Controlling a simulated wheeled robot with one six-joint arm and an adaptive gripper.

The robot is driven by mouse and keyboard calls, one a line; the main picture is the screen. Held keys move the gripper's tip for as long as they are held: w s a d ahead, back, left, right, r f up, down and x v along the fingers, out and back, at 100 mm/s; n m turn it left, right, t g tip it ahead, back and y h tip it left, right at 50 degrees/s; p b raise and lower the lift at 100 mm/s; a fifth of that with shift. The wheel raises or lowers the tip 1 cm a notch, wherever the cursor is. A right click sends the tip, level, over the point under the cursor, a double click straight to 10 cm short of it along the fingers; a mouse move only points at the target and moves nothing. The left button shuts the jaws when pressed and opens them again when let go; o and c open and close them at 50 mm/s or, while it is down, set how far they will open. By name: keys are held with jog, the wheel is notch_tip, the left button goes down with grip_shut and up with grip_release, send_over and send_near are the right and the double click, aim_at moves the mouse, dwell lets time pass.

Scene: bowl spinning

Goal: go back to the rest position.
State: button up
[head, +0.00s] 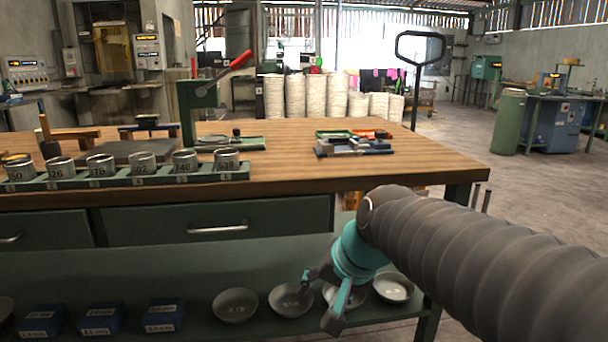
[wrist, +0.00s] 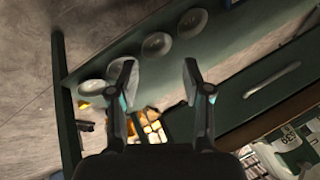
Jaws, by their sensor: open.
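My gripper (head: 322,297) hangs in front of the lower shelf, below the bench top, with its fingers spread. In the wrist view my gripper (wrist: 159,78) is open, with nothing between the fingertips. Several shallow grey bowls stand in a row on the lower shelf. The left bowl (head: 236,306) is clear of the arm, and the one beside it (head: 290,301) shows just behind a finger. Another is partly hidden by my gripper. The right bowl (head: 394,288) has a pale inside. The row also shows in the wrist view, including one bowl (wrist: 157,44) above the fingers.
The wooden bench top (head: 420,164) is above and behind my gripper, with a drawer (head: 215,222) under it. Blue boxes (head: 101,319) stand left on the lower shelf (head: 110,275). Numbered metal cups (head: 143,168) and a tool tray (head: 352,143) sit on top. Open floor lies right.

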jog(key=s+d+f+n+h, duration=0.1)
jog(key=s+d+f+h, duration=0.1)
jog(key=s+d, duration=0.4)
jog(key=s+d+f+n+h, duration=0.1)
jog(key=s+d+f, duration=0.3)
jog(key=s+d, duration=0.2)
jog(key=shift+s+d+n+t+h, duration=0.3)
jog(key=shift+s+n+h, duration=0.1)
jog(key=shift+s, duration=0.15)
jog(key=shift+f, duration=0.1)
